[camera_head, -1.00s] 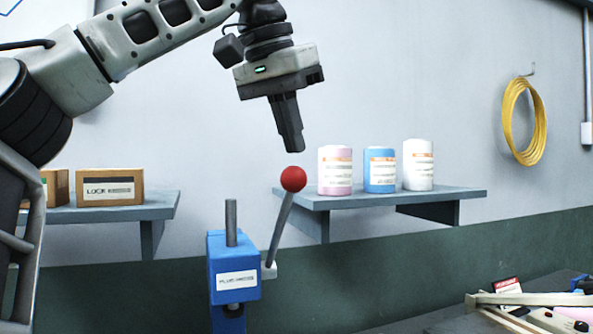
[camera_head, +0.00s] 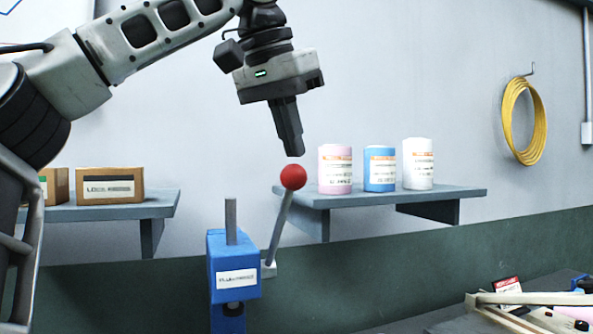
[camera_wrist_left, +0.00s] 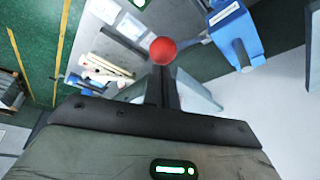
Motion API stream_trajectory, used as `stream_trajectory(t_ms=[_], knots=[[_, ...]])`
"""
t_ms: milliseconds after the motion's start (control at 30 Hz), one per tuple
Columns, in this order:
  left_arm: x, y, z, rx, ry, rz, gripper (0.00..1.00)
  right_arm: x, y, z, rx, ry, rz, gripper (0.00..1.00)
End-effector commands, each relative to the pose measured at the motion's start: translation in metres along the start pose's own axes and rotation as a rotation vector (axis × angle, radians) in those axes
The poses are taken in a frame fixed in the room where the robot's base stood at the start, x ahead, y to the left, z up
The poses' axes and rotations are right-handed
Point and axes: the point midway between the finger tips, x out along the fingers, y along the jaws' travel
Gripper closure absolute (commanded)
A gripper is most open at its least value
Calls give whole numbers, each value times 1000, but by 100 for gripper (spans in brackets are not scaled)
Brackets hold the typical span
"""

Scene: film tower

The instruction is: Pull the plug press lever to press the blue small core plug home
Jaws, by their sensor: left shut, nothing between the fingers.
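The plug press (camera_head: 232,270) is a blue block with a label and a grey upright rod, at the lower middle of the head view. Its lever (camera_head: 279,225) leans up and to the right and ends in a red ball knob (camera_head: 293,177). My left gripper (camera_head: 296,155) is shut and empty, pointing down just above the knob with a small gap. In the left wrist view the knob (camera_wrist_left: 163,50) shows just beyond the fingertips, with the press (camera_wrist_left: 236,36) at the upper right. I cannot make out the blue small core plug. My right gripper is not in view.
A wall shelf (camera_head: 400,198) behind the lever holds pink, blue and white rolls (camera_head: 380,168). A left shelf (camera_head: 110,212) holds cardboard boxes (camera_head: 110,186). A wooden tray (camera_head: 530,299) lies at the lower right. A yellow hose coil (camera_head: 523,120) hangs on the wall.

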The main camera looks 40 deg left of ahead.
Motion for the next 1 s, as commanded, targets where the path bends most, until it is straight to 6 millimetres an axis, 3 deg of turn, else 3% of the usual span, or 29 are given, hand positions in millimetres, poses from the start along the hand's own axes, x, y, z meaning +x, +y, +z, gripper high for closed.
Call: stream_trajectory(t_ms=[600, 1000], knots=[[23, 17, 20, 1, 0, -1, 100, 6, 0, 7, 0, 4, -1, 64], [24, 19, 22, 0, -1, 0, 100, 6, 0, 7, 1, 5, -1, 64]])
